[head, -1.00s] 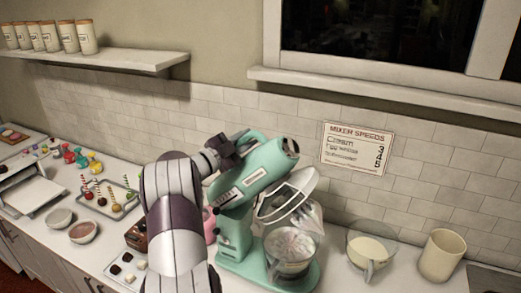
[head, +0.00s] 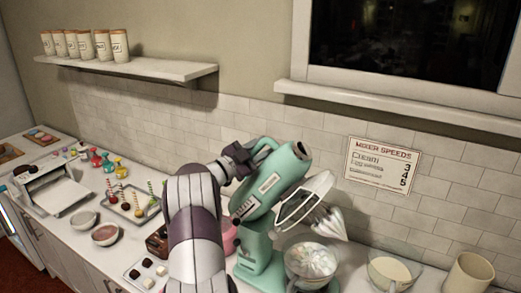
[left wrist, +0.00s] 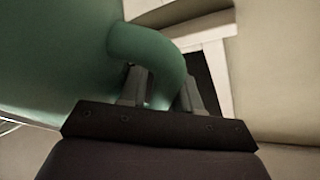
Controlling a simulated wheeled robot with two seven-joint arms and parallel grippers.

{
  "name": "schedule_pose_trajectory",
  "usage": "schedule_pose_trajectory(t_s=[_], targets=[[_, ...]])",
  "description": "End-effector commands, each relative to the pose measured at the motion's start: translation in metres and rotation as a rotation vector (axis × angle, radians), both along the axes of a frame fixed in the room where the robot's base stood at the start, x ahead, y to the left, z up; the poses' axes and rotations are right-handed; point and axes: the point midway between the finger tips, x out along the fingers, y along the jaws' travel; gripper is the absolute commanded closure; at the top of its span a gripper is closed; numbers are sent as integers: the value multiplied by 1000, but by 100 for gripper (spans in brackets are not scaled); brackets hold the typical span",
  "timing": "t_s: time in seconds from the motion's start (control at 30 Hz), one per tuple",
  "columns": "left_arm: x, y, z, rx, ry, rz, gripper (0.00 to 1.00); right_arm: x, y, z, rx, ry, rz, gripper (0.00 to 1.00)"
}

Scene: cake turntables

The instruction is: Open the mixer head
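The mint-green stand mixer stands on the counter, with its base (head: 258,262) at lower centre of the head view. Its head (head: 272,183) is tilted up. The whisk (head: 325,222) with its clear guard is raised above the glass bowl (head: 310,268), which holds a pale mixture. My left gripper (head: 243,157) is at the handle on the rear top of the mixer head. In the left wrist view the curved green handle (left wrist: 150,45) passes between the two fingers, which are closed about it. The contact is partly hidden. My right gripper is out of view.
A jug of cream (head: 390,270) and a beige canister (head: 468,275) stand right of the mixer. A cake-pop tray (head: 133,205), bowls and a small sweets tray (head: 150,272) lie left. A shelf (head: 140,68) and speed sign (head: 382,165) are on the wall.

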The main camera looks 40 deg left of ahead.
Motion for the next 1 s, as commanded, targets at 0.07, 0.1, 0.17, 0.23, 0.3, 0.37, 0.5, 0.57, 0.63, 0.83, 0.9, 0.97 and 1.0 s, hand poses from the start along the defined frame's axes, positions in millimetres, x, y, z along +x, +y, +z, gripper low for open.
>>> schedule_pose_trajectory(t_s=[0.07,0.1,0.17,0.23,0.3,0.37,0.5,0.57,0.63,0.83,0.9,0.97,1.0], targets=[[0,0,-1,-1,2,0,67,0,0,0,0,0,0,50],[0,0,-1,-2,2,-1,67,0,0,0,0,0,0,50],[0,0,-2,-2,2,0,67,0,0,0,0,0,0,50],[0,0,-2,-3,3,0,67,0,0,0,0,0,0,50],[-2,1,-4,-3,3,1,67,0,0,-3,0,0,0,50],[-8,2,-7,-3,4,2,67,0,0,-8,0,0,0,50],[-40,7,-18,0,2,4,67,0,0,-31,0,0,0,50],[-57,10,-21,-1,2,5,67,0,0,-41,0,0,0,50],[-76,13,-24,-1,2,4,67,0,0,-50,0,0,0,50],[-114,19,-27,-1,1,2,67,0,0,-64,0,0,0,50],[-120,19,-26,0,0,1,67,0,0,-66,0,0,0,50],[-123,20,-25,0,1,1,67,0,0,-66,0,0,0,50],[-123,20,-25,0,1,1,67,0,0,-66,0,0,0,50]])
